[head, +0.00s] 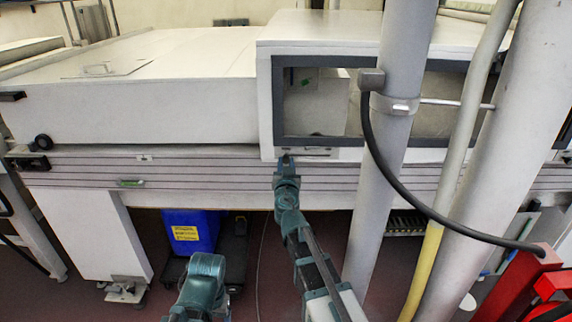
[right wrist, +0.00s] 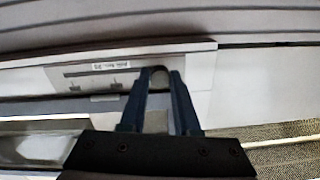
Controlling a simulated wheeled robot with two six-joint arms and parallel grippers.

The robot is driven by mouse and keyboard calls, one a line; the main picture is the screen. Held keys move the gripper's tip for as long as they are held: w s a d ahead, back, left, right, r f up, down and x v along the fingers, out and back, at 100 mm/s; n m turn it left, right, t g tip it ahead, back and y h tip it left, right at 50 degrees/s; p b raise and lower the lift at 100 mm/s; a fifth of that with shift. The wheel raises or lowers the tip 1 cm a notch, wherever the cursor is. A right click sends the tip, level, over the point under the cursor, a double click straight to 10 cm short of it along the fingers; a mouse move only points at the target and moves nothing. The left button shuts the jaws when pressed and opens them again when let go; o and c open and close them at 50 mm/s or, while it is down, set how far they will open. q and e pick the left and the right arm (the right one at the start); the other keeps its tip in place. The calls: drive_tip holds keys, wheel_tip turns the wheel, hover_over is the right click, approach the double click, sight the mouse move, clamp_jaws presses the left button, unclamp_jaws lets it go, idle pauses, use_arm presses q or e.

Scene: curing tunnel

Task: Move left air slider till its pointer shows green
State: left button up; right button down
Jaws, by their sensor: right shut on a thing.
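The air slider plate (head: 318,152) is a pale panel with a dark slot, set below the window of the white hood. In the right wrist view the plate (right wrist: 65,70) shows a slot, a small label (right wrist: 111,65) and two small dark marks. My right gripper (head: 285,157) is at the plate's left end in the head view. In the right wrist view my right gripper (right wrist: 159,76) is shut on a rounded grey knob (right wrist: 159,78), mostly hidden between its fingers. I cannot make out a pointer or its colour.
A grey post (head: 395,130) with a black cable (head: 374,150) stands close to the right of my right arm. A yellow-and-grey pipe (head: 448,200) and red equipment (head: 525,285) are farther right. A blue bin (head: 192,228) sits under the tunnel.

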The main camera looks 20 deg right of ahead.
sight(296, 155)
idle(0.4)
drive_tip(key=d, duration=0.1)
drive_tip(key=s+d, duration=0.1)
drive_tip(key=d, duration=0.1)
drive_tip(key=shift+d, duration=0.25)
drive_tip(key=shift+a, duration=0.1)
drive_tip(key=c, duration=0.6)
unclamp_jaws()
drive_tip(key=shift+s, duration=0.1)
